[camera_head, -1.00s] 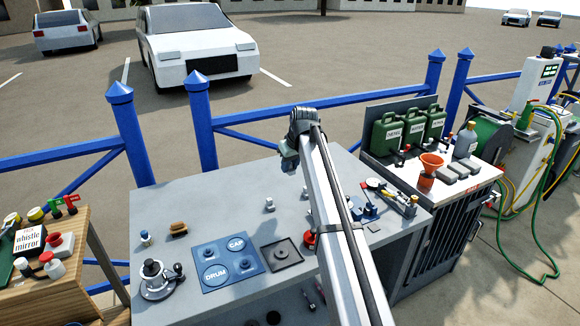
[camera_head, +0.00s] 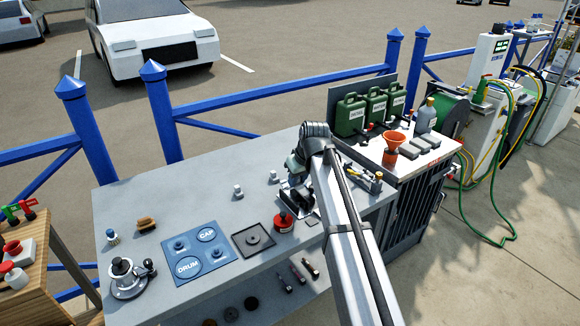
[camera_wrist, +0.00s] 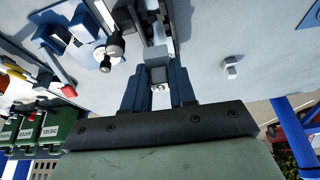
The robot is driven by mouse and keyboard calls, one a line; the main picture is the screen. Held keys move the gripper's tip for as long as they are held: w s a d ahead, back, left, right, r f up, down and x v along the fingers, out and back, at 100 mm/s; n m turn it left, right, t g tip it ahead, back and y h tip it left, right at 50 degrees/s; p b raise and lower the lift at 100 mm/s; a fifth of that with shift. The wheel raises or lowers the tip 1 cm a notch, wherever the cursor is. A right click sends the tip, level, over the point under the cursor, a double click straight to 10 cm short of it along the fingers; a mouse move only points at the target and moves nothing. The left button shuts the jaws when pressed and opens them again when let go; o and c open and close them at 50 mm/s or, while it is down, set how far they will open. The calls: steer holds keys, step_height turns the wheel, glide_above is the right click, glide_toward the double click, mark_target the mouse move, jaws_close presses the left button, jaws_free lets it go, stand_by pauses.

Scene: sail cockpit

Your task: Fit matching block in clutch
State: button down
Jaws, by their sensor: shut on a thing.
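My gripper (camera_wrist: 159,88) points down to the bench in the wrist view, with two dark blue fingers. They are shut on a small grey block (camera_wrist: 159,75) with a dark mark on its near face. Just beyond it is a grey slotted fitting (camera_wrist: 157,28), probably the clutch; I cannot tell whether the block touches it. In the head view my gripper (camera_head: 294,190) is over the right part of the bench, and the held block is hidden. Two loose grey blocks, one left (camera_head: 238,191) and one right (camera_head: 273,177), stand on the bench; one also shows in the wrist view (camera_wrist: 231,68).
A red-topped tin (camera_head: 284,221) stands close to my gripper. A dark square tray (camera_head: 253,240) and a blue DRUM/CAP mat (camera_head: 215,261) lie left of it. A winch (camera_head: 126,277) stands far left.

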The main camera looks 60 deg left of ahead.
mark_target(299, 185)
steer(key=shift+s+d, duration=0.1)
steer(key=shift+d, duration=0.15)
steer(key=shift+a+f, duration=0.1)
steer(key=shift+f, duration=1.4)
steer(key=shift+f, duration=0.85)
stand_by(2.5)
steer(key=shift+r, duration=0.65)
steer(key=shift+f, duration=0.6)
stand_by(1.1)
steer(key=c, duration=1.1)
jaws_free()
steer(key=shift+r, duration=0.1)
